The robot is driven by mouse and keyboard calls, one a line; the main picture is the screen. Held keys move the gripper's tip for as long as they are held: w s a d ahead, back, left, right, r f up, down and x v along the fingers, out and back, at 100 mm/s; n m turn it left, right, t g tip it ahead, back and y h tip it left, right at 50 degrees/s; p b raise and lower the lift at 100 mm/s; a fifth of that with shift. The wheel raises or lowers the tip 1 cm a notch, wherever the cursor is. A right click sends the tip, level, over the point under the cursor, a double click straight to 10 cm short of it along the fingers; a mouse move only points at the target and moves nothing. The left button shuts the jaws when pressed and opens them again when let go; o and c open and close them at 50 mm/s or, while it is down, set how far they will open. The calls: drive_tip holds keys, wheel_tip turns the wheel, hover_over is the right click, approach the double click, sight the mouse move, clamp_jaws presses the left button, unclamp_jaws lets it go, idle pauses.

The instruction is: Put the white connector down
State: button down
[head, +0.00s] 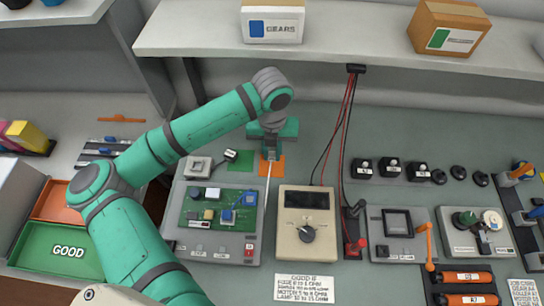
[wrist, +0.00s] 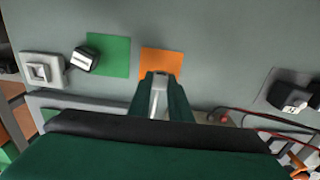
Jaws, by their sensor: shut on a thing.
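My gripper (head: 271,153) is at the back of the bench over the orange square (head: 281,167), with its fingers together. In the wrist view the gripper (wrist: 159,80) is shut on a pale piece, the white connector (wrist: 158,101), mostly hidden between the fingers. A thin white strip or cable (head: 267,190) runs down from the gripper in the head view, along the right side of the circuit board. The orange square (wrist: 163,62) lies just beyond the fingertips in the wrist view; whether the connector touches it I cannot tell. A green square (head: 243,174) lies to its left.
A small black-and-white block (head: 231,155) and a grey square socket (head: 198,167) stand left of the squares. The circuit board fixture (head: 237,248) and a beige meter (head: 308,250) are in front. Red and black wires (head: 339,125) hang to the right. A shelf (head: 330,45) runs behind.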

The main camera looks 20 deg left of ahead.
sight(272, 155)
drive_tip(key=shift+f, duration=1.35)
drive_tip(key=shift+s, duration=0.1)
drive_tip(key=c, duration=1.6)
unclamp_jaws()
drive_tip(key=shift+f, duration=0.15)
drive_tip(key=shift+c, duration=0.2)
drive_tip(key=shift+r, duration=3.95)
